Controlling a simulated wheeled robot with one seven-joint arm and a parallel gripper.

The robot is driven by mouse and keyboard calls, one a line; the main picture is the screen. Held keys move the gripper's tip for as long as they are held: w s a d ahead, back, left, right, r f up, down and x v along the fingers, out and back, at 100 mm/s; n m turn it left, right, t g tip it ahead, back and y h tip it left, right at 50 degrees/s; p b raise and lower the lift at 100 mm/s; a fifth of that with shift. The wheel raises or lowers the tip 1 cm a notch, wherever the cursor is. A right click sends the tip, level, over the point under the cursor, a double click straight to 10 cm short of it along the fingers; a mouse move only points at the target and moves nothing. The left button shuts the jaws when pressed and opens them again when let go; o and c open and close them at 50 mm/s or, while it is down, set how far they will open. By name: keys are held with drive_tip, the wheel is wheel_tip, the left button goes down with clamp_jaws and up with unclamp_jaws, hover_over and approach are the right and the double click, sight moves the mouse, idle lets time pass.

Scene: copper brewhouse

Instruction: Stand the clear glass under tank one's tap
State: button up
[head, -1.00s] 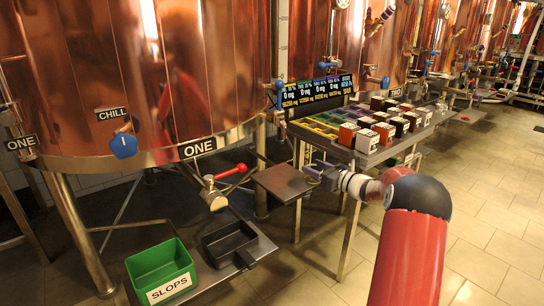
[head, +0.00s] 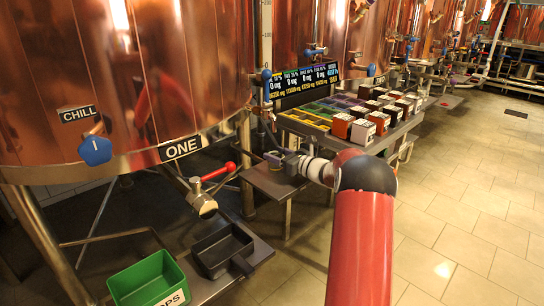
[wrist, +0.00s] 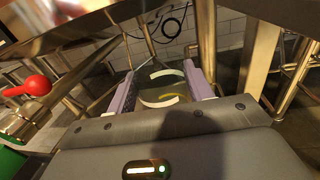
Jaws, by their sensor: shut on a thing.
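My gripper (head: 272,158) is above the small side shelf, to the right of tank one's tap. In the wrist view my gripper (wrist: 161,90) has its purple fingers around the clear glass (wrist: 160,101), which shows mainly as pale curved edges. The glass is hard to make out in the head view. Tank one's tap (head: 203,205), brass with a red lever, sticks out below the ONE sign. It also shows at the left of the wrist view (wrist: 22,118). A black open tray (head: 222,250) sits below and slightly right of the tap.
A green SLOPS bin (head: 150,281) stands left of the black tray. The side shelf (head: 275,182) lies under my gripper. A bench with several coloured boxes (head: 360,130) and a display panel (head: 305,82) is farther right. Steel legs stand beneath the copper tank (head: 120,80). Open tiled floor lies to the right.

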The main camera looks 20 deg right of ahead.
drive_tip(key=shift+f, duration=0.1)
drive_tip(key=o, duration=1)
drive_tip(key=shift+o, duration=0.2)
